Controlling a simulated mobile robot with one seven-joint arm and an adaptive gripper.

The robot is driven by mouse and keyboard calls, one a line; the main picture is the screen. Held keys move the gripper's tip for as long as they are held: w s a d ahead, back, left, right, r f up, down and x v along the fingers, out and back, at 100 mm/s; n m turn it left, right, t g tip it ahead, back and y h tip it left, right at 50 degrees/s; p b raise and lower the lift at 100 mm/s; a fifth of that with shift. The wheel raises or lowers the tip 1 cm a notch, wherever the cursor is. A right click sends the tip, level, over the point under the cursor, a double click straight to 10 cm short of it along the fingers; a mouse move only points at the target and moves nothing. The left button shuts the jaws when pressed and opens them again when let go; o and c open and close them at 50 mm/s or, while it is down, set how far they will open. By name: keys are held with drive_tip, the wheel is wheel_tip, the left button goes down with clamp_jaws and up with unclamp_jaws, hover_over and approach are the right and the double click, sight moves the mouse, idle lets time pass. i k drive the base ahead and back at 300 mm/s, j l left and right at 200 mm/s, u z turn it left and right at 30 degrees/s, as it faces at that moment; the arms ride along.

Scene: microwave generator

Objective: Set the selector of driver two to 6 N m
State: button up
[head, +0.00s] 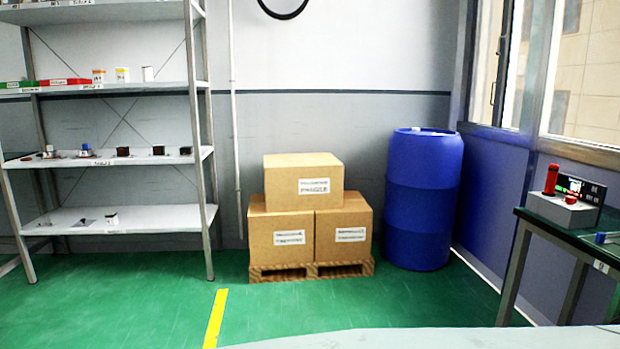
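My gripper is not in view. At the right edge, a dark-topped bench (560,232) carries a light grey box (565,211) with an upright red handle (551,179) and a small red part on it. A dark panel (591,190) with a small lit display stands behind the box. A blue-ended item (606,238) lies at the bench's front, cut off by the picture edge. I cannot tell which of these, if any, is driver two. No selector or 6 N m marking is readable.
A metal shelf (110,153) with small items stands at the left. Cardboard boxes (303,186) on a wooden pallet (311,270) and a blue drum (423,200) stand by the back wall. Green floor (120,300) with a yellow line (215,318) is clear ahead. A pale surface crosses the bottom edge.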

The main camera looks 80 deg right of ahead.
sight(568, 200)
drive_tip(key=z, duration=4.2)
drive_tip(key=i+j+z, duration=0.15)
drive_tip(key=z, duration=0.2)
drive_tip(key=i+j+z, duration=0.1)
drive_tip(key=j+z, duration=0.2)
drive_tip(key=i+j+z, duration=0.1)
drive_tip(key=z, duration=0.25)
drive_tip(key=i+j+z, duration=0.15)
drive_tip(key=j, duration=0.5)
drive_tip(key=j+z, duration=0.1)
drive_tip(key=j, duration=0.55)
drive_tip(key=i+j, duration=0.2)
drive_tip(key=j, duration=0.15)
drive_tip(key=i+j, duration=0.25)
drive_tip(key=i, duration=0.7)
